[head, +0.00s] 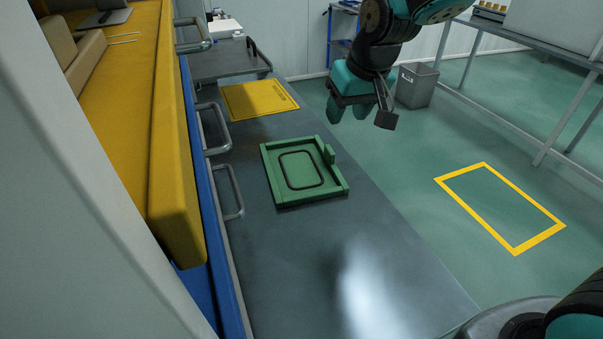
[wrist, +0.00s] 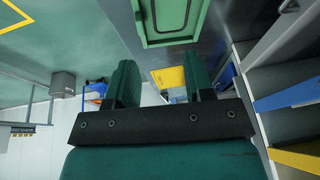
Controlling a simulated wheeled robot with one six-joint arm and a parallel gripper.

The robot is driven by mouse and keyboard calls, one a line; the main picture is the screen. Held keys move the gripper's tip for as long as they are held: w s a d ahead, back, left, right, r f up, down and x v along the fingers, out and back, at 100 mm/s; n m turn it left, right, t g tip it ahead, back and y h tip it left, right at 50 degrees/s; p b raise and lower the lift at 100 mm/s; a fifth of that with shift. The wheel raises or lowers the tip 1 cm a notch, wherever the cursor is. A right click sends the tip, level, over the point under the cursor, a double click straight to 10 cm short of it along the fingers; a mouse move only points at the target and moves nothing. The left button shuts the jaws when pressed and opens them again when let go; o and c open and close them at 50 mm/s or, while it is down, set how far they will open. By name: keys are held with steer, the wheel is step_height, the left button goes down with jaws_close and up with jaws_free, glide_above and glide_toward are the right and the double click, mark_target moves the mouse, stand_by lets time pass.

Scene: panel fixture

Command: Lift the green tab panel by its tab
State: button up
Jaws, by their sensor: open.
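The green tab panel (head: 268,177) lies flat on the grey metal counter in the head view. It is a square tray-like piece with a raised rim and a dark rounded outline inside.
A yellow sheet (head: 258,98) lies on the counter (head: 320,245) behind the panel. Metal handles (head: 233,190) line the counter's left side, beside a yellow-and-blue structure (head: 172,150). A grey bin (head: 417,85) and a yellow floor outline (head: 478,168) are at the right. The counter's front is clear.

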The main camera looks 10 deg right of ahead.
steer(key=m+t+h, duration=0.1)
glide_toward(331, 150)
steer(key=x, duration=0.5)
steer(key=shift+w+a, duration=0.1)
steer(key=shift+a, duration=0.05)
steer(key=shift+p+x, duration=0.65)
steer(key=shift+x, duration=2.5)
steer(key=shift+c, duration=0.5)
jaws_close()
